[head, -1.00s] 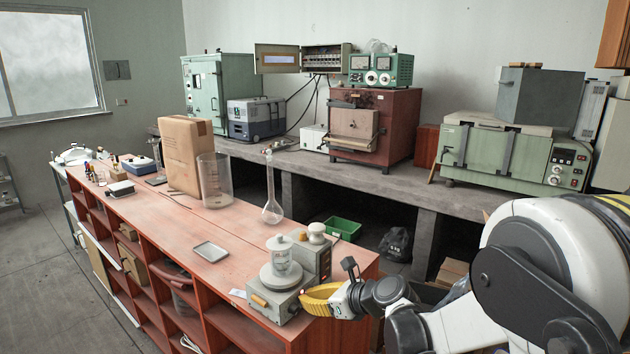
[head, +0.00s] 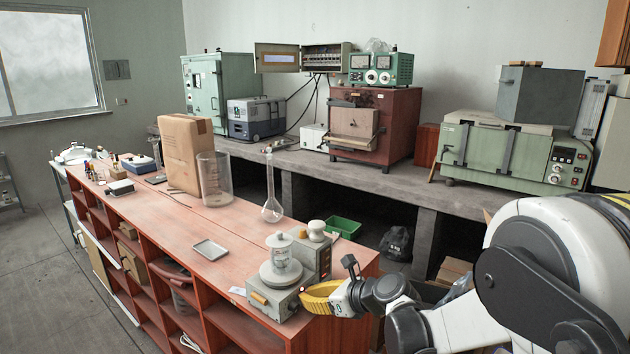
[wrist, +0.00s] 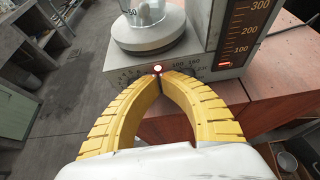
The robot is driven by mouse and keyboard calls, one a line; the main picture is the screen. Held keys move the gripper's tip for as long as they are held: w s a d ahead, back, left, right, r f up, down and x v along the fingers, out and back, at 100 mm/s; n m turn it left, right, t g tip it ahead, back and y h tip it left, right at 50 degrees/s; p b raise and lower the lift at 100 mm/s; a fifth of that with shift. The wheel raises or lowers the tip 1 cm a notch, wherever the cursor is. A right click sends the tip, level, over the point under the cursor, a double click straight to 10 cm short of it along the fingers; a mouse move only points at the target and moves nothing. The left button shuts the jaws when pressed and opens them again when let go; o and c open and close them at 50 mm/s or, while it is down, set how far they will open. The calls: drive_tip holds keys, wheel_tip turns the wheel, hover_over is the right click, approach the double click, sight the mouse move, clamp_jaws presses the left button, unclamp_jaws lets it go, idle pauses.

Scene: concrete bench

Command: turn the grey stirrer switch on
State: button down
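The grey stirrer (head: 262,300) stands at the near end of the red bench, with a round plate and a glass vessel (head: 286,262) on top. My gripper (head: 303,298) has yellow fingers, closed tip to tip with nothing visible between them. In the wrist view, the fingertips (wrist: 160,78) are at the stirrer's front panel (wrist: 190,66), just below a glowing white-red light (wrist: 158,69). Part of the panel's scale is behind the fingers. The switch itself is not clearly visible, and I cannot tell whether the tips touch it.
A taller grey unit with a number scale (wrist: 245,35) and a small red-lit display (wrist: 224,64) adjoins the stirrer. A shallow tray (head: 210,251) and a long-necked flask (head: 271,208) stand farther back on the bench. Open floor (wrist: 70,125) lies to the left in the wrist view.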

drive_tip(key=shift+w, duration=0.1)
idle(0.6)
drive_tip(key=shift+r, duration=0.1)
drive_tip(key=shift+d+r, duration=0.1)
drive_tip(key=shift+r, duration=0.25)
drive_tip(key=s+d, duration=0.3)
drive_tip(key=d, duration=0.1)
drive_tip(key=shift+s+d, duration=0.3)
drive_tip(key=shift+s, duration=0.05)
drive_tip(key=s+d+r+n+h, duration=0.2)
drive_tip(key=s+d+n+h, duration=0.2)
drive_tip(key=s+d+n, duration=0.4)
drive_tip(key=s+d+r+n+h, duration=0.3)
drive_tip(key=s+d+n+h, duration=0.2)
drive_tip(key=s+n, duration=1.2)
drive_tip(key=d, duration=0.2)
drive_tip(key=shift+s+d+n+h, duration=0.3)
drive_tip(key=shift+s+d, duration=0.05)
drive_tip(key=shift+d, duration=0.05)
